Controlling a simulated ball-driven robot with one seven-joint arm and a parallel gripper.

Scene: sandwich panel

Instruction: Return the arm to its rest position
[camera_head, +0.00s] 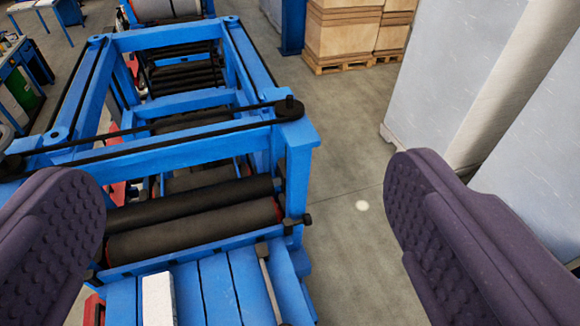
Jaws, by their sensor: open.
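My gripper (245,215) shows as two dark purple, studded finger pads, one at the left edge and one at the right. They stand wide apart with nothing between them in their grasp. Beyond and below the gap is a blue machine frame (190,143) with black rollers (195,230). A white block (158,299) lies on the blue slatted bed (220,290) at the bottom of the view, apart from both pads. The rest of my arm is out of view.
Large pale panels (455,75) stand upright at the right, partly behind the right pad. Stacked wooden boxes (345,30) sit on a pallet (350,62) at the back. Bare concrete floor (345,150) lies between the frame and the panels. A blue workbench (15,60) stands at far left.

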